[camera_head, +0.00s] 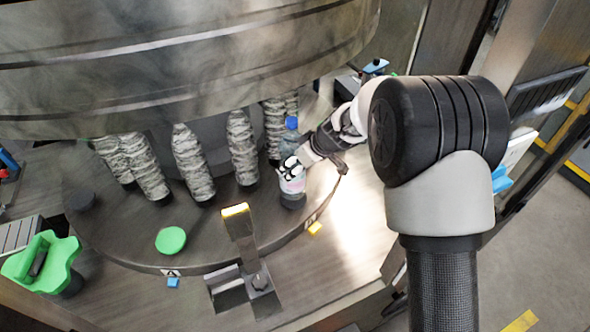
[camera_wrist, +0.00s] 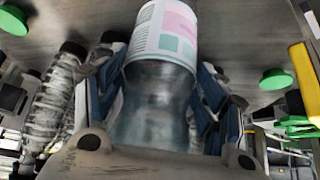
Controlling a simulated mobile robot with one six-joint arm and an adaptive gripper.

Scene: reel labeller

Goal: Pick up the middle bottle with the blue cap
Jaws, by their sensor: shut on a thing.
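The bottle with the blue cap (camera_head: 291,123) stands on the round turntable of the labeller, close to the ribbed columns. It is clear, with a white, pink and teal label. In the wrist view the bottle (camera_wrist: 163,80) fills the middle, between the two fingers. My gripper (camera_head: 292,166) reaches in from the right and is shut on the bottle's body. In the wrist view my gripper (camera_wrist: 160,95) has one finger on each side of it. The cap is out of sight in the wrist view. Only one bottle is clearly visible.
Several ribbed columns (camera_head: 192,163) stand behind and left of the bottle, under a large metal drum (camera_head: 180,70). A yellow-topped post (camera_head: 240,228) rises in front. The turntable between disc and bottle is mostly clear.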

